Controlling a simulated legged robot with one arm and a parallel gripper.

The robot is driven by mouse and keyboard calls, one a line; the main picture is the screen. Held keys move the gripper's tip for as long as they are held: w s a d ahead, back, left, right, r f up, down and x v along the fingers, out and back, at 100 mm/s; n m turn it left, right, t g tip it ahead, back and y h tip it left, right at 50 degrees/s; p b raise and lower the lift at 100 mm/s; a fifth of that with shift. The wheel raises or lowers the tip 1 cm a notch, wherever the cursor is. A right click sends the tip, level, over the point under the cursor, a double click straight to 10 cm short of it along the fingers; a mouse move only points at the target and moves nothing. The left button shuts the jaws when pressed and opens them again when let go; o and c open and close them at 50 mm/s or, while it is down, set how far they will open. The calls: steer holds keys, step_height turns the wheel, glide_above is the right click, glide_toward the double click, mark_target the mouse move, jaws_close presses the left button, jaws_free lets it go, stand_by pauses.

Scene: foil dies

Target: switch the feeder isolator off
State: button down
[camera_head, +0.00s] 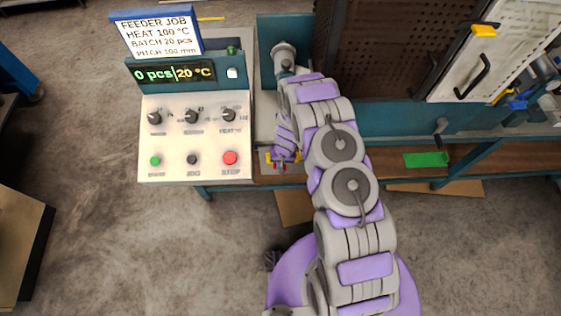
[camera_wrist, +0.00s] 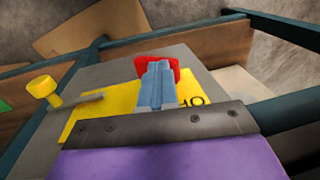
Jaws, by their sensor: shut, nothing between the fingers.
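The isolator's red handle (camera_wrist: 172,64) shows in the wrist view just beyond the fingertips, on a yellow plate (camera_wrist: 118,102) with the letters "OF" partly visible. My gripper (camera_wrist: 157,72) is shut and empty, its blue-grey fingers over the yellow plate and overlapping the red handle in the picture. I cannot tell whether they touch it. My gripper and wrist hide part of the handle and plate. In the head view my gripper (camera_head: 281,159) is low beside the control panel, at the isolator, where only small bits of red and yellow show.
A yellow knob on a lever (camera_wrist: 42,88) stands left of the plate. In the head view, the control panel (camera_head: 180,172) with dials and buttons is left of my arm. Its display (camera_head: 175,73) reads 0 pcs, 20 °C. A green piece (camera_head: 426,159) lies on the bench at right.

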steer(key=a+b, duration=0.1)
steer(key=a+f+b, duration=0.1)
steer(key=a, duration=0.1)
steer(key=shift+w+f, duration=0.1)
stand_by(0.5)
steer(key=shift+f+b, duration=0.1)
steer(key=shift+b, duration=0.3)
steer(key=shift+s+a+f, duration=0.1)
steer(key=shift+s+a, duration=0.1)
stand_by(0.4)
step_height(320, 180, up, 17)
steer(key=d+p, duration=0.2)
steer(key=p, duration=0.1)
steer(key=shift+d+r, duration=0.2)
steer(key=shift+d, duration=0.05)
steer(key=shift+w, duration=0.15)
stand_by(0.3)
